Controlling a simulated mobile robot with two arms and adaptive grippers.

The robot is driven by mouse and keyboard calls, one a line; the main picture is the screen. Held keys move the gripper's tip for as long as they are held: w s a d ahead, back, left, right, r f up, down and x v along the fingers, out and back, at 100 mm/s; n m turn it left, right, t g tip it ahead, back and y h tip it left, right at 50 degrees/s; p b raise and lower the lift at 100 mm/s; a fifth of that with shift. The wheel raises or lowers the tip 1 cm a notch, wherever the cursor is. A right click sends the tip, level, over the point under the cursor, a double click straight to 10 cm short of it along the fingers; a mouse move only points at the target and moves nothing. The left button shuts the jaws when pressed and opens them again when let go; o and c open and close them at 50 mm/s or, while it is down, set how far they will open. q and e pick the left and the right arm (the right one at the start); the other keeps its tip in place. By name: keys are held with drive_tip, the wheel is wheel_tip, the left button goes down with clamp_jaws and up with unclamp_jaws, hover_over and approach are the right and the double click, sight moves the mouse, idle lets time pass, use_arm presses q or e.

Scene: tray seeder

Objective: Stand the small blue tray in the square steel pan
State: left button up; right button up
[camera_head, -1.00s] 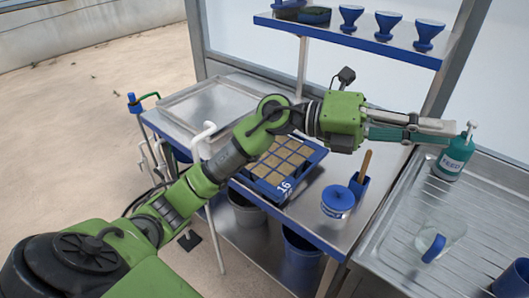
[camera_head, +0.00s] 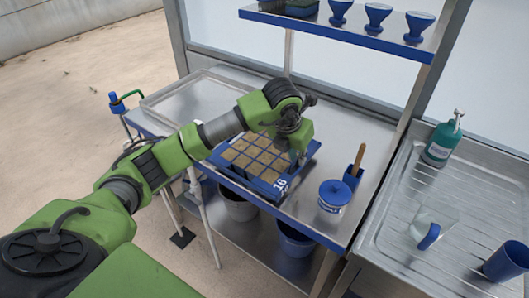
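The small blue tray (camera_head: 226,171) is marked 16 and has several square cells filled with brown soil. It sits on the steel table. The square steel pan (camera_head: 160,101) is shallow and lies behind and left of the tray; its middle looks bare, and my arm crosses in front of its near side. My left gripper (camera_head: 297,157) points down at the tray's right side, partly hiding its far right cells. Its fingers are small and mostly hidden by the wrist, so I cannot tell their opening or whether they touch the tray. My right gripper is out of view.
A blue-lidded tub (camera_head: 334,196) and a blue holder with a wooden handle (camera_head: 357,163) stand right of the tray. A green bottle (camera_head: 441,142), clear jug (camera_head: 436,215) and blue cup (camera_head: 507,262) stand on the drainer. A shelf (camera_head: 330,30) hangs above the table's back.

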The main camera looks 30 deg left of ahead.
sight(300, 167)
use_arm(q)
drive_tip(key=shift+x, duration=0.8)
drive_tip(key=p+x, duration=0.2)
drive_tip(key=x, duration=0.2)
drive_tip(key=shift+w+d+f, duration=0.1)
drive_tip(key=shift+d+f, duration=0.1)
drive_tip(key=shift+f, duration=0.2)
drive_tip(key=shift+w+f, duration=0.1)
drive_tip(key=shift+f, duration=0.15)
drive_tip(key=shift+f, duration=0.25)
clamp_jaws()
drive_tip(key=shift+r, duration=0.2)
